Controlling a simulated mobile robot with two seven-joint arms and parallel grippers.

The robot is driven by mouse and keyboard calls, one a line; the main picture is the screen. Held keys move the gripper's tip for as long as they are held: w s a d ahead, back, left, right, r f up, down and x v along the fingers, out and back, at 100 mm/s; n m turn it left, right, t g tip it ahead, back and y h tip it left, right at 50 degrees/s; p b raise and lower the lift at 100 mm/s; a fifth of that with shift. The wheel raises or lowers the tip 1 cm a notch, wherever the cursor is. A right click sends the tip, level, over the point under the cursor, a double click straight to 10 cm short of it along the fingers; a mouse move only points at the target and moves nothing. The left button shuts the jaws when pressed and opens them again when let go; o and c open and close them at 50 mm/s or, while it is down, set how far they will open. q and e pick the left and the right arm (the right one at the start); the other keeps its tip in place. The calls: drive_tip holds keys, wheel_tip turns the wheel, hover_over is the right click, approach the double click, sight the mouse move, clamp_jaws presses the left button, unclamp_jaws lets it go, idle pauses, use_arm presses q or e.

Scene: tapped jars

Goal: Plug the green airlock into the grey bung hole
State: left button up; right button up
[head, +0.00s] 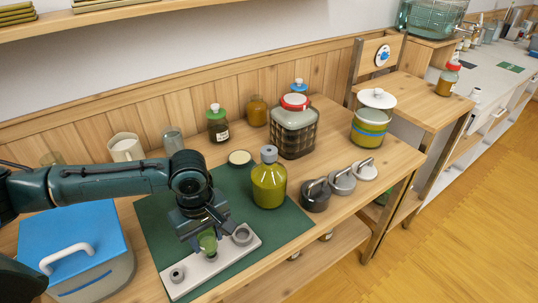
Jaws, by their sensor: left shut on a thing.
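The green airlock (208,242) is at my left gripper (206,231), which is shut on it over the middle of a pale rack (207,274). I cannot tell whether the airlock's lower end still touches the rack. A grey bung (269,153) closes the neck of a round jar (269,187) of olive-green liquid, to the right of and behind my gripper. The jar stands upright on a dark green mat (164,235). The hole in the bung is too small to make out. My right gripper is not in view.
The rack also holds a larger grey ring-shaped piece (242,236) and a smaller one (177,275). Grey handled lids (316,194) stand right of the jar. A red-lidded jar (294,128) stands behind it. A blue-lidded box (73,250) is at left.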

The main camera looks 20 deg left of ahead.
use_arm(q)
drive_tip(key=c, duration=0.5)
drive_tip(key=shift+r+p, duration=0.4)
drive_tip(key=shift+p, duration=0.05)
drive_tip(key=shift+r+p, duration=1.1)
drive_tip(key=shift+p, duration=0.5)
wheel_tip(320, 180, up, 2)
drive_tip(key=shift+r+p, duration=0.15)
drive_tip(key=shift+p, duration=0.25)
drive_tip(key=shift+r, duration=2)
